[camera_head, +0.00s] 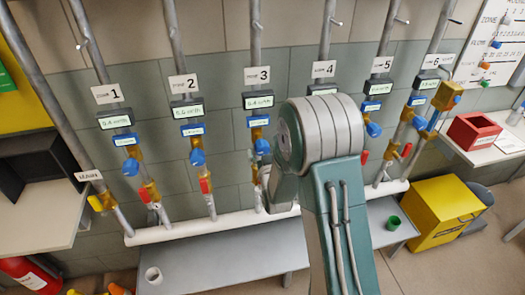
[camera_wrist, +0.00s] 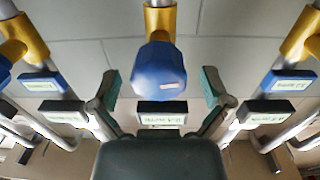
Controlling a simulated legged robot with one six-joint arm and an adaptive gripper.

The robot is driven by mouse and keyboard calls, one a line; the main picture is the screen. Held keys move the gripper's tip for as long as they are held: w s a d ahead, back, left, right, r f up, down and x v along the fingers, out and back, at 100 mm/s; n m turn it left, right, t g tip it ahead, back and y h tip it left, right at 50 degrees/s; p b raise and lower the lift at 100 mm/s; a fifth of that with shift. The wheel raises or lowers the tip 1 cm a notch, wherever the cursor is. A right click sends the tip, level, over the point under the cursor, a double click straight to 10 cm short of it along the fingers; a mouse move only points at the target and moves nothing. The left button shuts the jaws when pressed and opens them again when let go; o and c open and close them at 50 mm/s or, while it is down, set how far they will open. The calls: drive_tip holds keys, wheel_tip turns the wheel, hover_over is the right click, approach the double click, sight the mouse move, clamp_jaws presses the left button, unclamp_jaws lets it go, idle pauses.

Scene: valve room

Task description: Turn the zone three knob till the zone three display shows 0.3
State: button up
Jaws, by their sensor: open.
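The zone three display (camera_head: 258,100) is a dark box on the third pipe, below the number 3 sign (camera_head: 257,75); its digits are too small to read surely. The blue zone three knob (camera_head: 262,146) is lower on that pipe. In the wrist view, a blue knob (camera_wrist: 158,72) sits between the fingers of my open gripper (camera_wrist: 159,82), with a gap on both sides. A display (camera_wrist: 161,115) shows just below it there, blurred. In the head view my arm hides most of the gripper.
Neighbouring pipes carry similar blue knobs, such as zone two's (camera_head: 197,157) and zone four's, largely behind my arm. Red-handled valves (camera_head: 205,186) sit lower down. A white horizontal pipe (camera_head: 205,225) and a grey bench (camera_head: 215,262) lie below. A red bin (camera_head: 472,130) stands at right.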

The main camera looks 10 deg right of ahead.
drive_tip(key=c, duration=1.2)
drive_tip(key=shift+o, duration=0.2)
drive_tip(key=shift+m, duration=0.3)
drive_tip(key=shift+r+m, duration=0.1)
drive_tip(key=shift+m, duration=1.8)
drive_tip(key=o, duration=1.2)
drive_tip(key=shift+c, duration=0.2)
drive_tip(key=shift+s, duration=0.1)
